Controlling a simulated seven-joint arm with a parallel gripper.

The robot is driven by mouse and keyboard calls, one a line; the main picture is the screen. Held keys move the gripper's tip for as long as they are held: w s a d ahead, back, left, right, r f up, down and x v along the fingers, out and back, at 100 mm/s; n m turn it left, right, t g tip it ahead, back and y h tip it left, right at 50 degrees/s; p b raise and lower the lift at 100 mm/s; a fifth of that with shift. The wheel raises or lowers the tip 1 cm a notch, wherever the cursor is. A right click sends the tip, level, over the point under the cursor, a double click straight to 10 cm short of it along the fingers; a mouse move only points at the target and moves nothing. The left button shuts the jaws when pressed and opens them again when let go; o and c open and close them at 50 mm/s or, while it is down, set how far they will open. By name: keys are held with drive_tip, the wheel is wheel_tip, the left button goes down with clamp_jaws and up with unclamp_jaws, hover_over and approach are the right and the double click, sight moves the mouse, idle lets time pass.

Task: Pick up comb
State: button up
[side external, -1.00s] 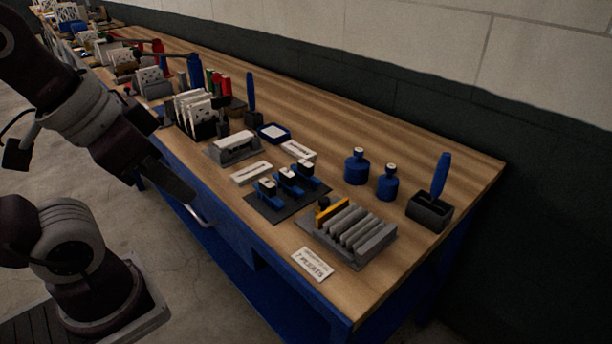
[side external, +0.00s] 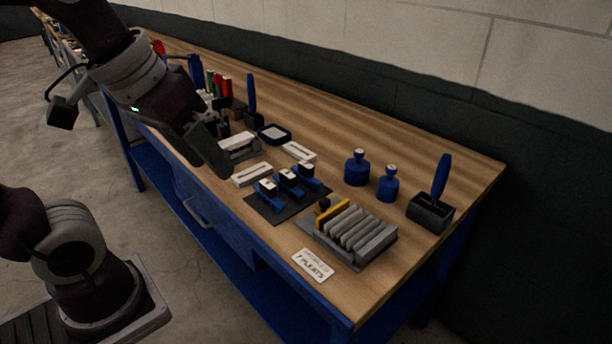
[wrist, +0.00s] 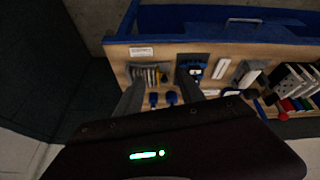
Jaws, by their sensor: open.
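A yellow piece with a dark knob, which looks like the comb (side external: 333,212), stands at the left end of a grey ridged block (side external: 362,238) near the front right of the bench. In the wrist view the ridged block (wrist: 147,75) shows small, just beyond my fingers; the yellow piece (wrist: 164,77) is at its right side. My gripper (side external: 214,158) is above the front edge of the bench, left of the comb and well apart from it. In the wrist view my gripper (wrist: 162,92) has its two fingers spread with nothing held between them.
A dark mat (side external: 262,208) with several blue clips lies left of the ridged block. Two blue bottles (side external: 357,168) and a dark holder with a blue handle (side external: 431,212) stand behind. A white label card (side external: 313,265) lies in front.

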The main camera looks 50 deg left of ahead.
drive_tip(key=w+a+n+g, duration=0.25)
drive_tip(key=w+n, duration=0.35)
drive_tip(key=w, duration=0.7)
drive_tip(key=n+g, duration=0.2)
drive_tip(key=n, duration=0.7)
hover_over(307, 175)
drive_tip(key=f, duration=1.1)
drive_tip(key=a+f, duration=0.1)
drive_tip(key=f, duration=0.4)
drive_tip(key=shift+w+f, duration=0.2)
drive_tip(key=shift+f, duration=0.05)
drive_tip(key=shift+n, duration=0.3)
drive_tip(key=f, duration=0.8)
drive_tip(key=shift+w, duration=0.35)
clamp_jaws()
